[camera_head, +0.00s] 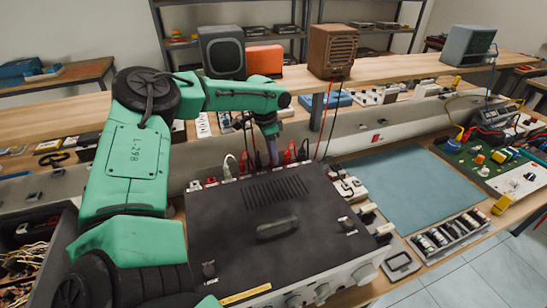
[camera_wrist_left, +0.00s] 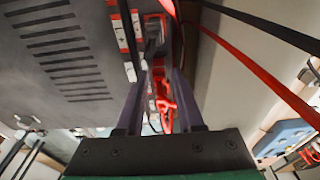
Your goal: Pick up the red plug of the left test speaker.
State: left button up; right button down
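The black amplifier (camera_head: 225,225) lies on the bench below my left arm. Red plugs (camera_head: 290,153) and dark leads stand behind its back edge. My left gripper (camera_head: 272,160) points down behind that edge, among the leads. In the left wrist view, the purple fingers of the gripper (camera_wrist_left: 161,85) stand apart, with a red plug (camera_wrist_left: 163,103) showing in the gap between them. I cannot tell whether the fingers touch it. The grey speaker (camera_head: 222,52) stands on the raised shelf at left, the brown speaker (camera_head: 332,50) to its right. My right gripper is out of view.
Red and black cables (camera_head: 325,120) hang from the brown speaker to the amplifier's back; they also cross the left wrist view (camera_wrist_left: 262,60). A blue-grey mat (camera_head: 405,190) lies clear at right.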

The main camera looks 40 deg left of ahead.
pick_arm(q)
jog(key=shift+f, duration=0.55)
jog(key=shift+d+f, duration=0.1)
jog(key=shift+f, duration=0.2)
jog(key=shift+w, duration=0.1)
grip_shut()
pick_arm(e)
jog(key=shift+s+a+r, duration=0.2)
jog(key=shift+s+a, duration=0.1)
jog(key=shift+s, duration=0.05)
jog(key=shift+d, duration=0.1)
